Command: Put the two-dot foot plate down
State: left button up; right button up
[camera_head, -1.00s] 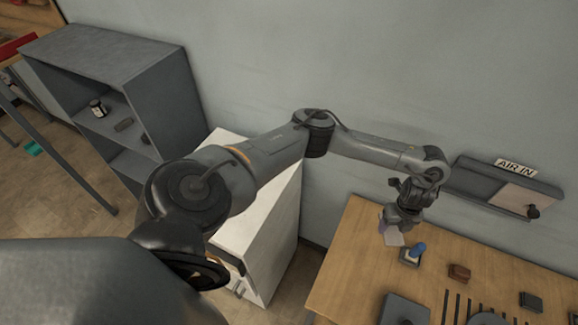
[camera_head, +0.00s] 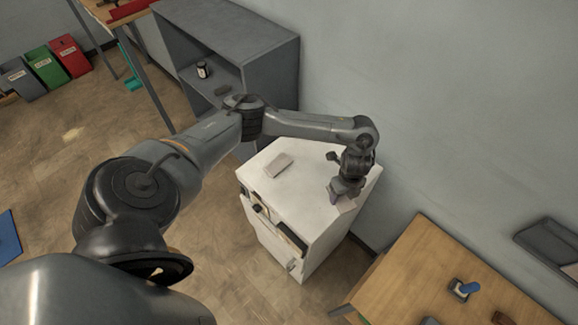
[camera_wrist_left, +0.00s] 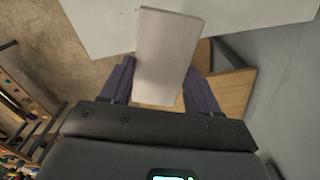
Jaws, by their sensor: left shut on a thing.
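My left gripper (camera_head: 342,193) is above the right part of the white cabinet's top (camera_head: 312,160). In the left wrist view its two purple fingers are shut on a pale, flat rectangular plate (camera_wrist_left: 168,55). The plate sticks out beyond the fingers, and the white cabinet top (camera_wrist_left: 245,15) shows behind it. I see no dots on the face turned to me. I cannot tell whether the plate touches the cabinet. Another pale plate (camera_head: 278,165) lies flat on the cabinet top, left of the gripper. My right gripper is not in view.
A grey shelf unit (camera_head: 230,40) with a small dark jar (camera_head: 203,70) stands behind the cabinet. A wooden bench (camera_head: 420,270) is at the lower right, with a blue-topped piece (camera_head: 465,288) on it. The cabinet top between the lying plate and my gripper is clear.

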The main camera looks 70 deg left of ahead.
pick_arm(q)
jog(key=shift+d+r, duration=0.15)
jog(key=shift+r, duration=0.15)
jog(key=shift+s+f, duration=0.1)
jog(key=shift+f, duration=0.05)
jog(key=b, duration=0.3)
send_over(308, 199)
jog(key=d, duration=0.1)
jog(key=f, duration=0.6)
jog(key=shift+w, duration=0.35)
jog(key=shift+s+a+f, duration=0.35)
jog(key=shift+a, duration=0.15)
jog(key=shift+f+p, duration=0.35)
jog(key=shift+f, duration=1.65)
jog(key=shift+f, duration=0.1)
